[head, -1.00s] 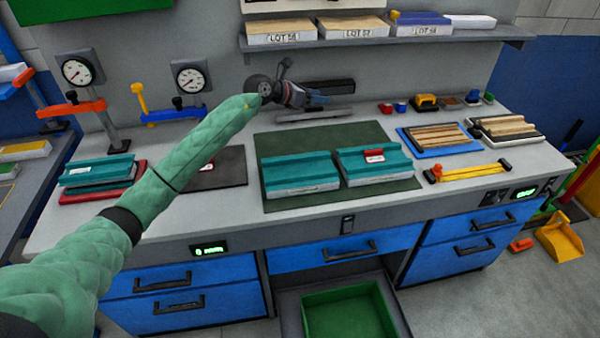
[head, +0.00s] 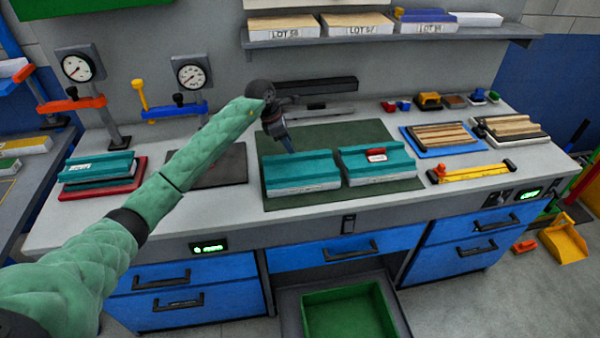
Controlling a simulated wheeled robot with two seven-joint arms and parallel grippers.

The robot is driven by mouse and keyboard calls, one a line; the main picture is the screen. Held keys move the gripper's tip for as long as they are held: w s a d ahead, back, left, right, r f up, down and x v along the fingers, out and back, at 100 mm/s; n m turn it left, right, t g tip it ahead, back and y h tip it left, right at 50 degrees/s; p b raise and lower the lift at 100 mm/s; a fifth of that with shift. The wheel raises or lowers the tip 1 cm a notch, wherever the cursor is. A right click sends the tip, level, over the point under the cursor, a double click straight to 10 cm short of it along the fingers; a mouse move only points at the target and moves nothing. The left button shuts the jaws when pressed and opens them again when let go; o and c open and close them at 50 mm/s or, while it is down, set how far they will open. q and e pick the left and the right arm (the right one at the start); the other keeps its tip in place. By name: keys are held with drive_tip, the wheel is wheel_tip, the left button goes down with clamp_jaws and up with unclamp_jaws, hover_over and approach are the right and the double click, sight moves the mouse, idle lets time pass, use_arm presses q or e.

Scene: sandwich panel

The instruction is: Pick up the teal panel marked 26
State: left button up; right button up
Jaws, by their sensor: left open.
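Two teal panels lie side by side on a dark green mat (head: 330,137) in the middle of the bench: a left one (head: 300,171) and a right one (head: 376,162) with a red tag on top. Another teal panel (head: 97,168) lies stacked on a red tray at the left. I cannot read a 26 on any of them. My left gripper (head: 289,149) points down, open and apart from the panels, above the back edge of the left panel on the mat. Its fingers are small and hard to make out. My right gripper is not in view.
A shelf (head: 390,37) with lot-marked boards runs above the bench. Gauge stands (head: 79,68) rise at the back left. A blue tray (head: 440,139) with wooden strips and a yellow bar tool (head: 478,172) lie to the right. A green bin (head: 345,310) sits low in front.

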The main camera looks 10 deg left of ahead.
sight(297, 155)
use_arm(q)
drive_tip(key=x, duration=0.4)
drive_tip(key=shift+s+d, duration=0.1)
drive_tip(key=shift+d, duration=0.2)
drive_tip(key=shift+d+f, duration=0.15)
drive_tip(key=shift+f, duration=0.35)
clamp_jaws()
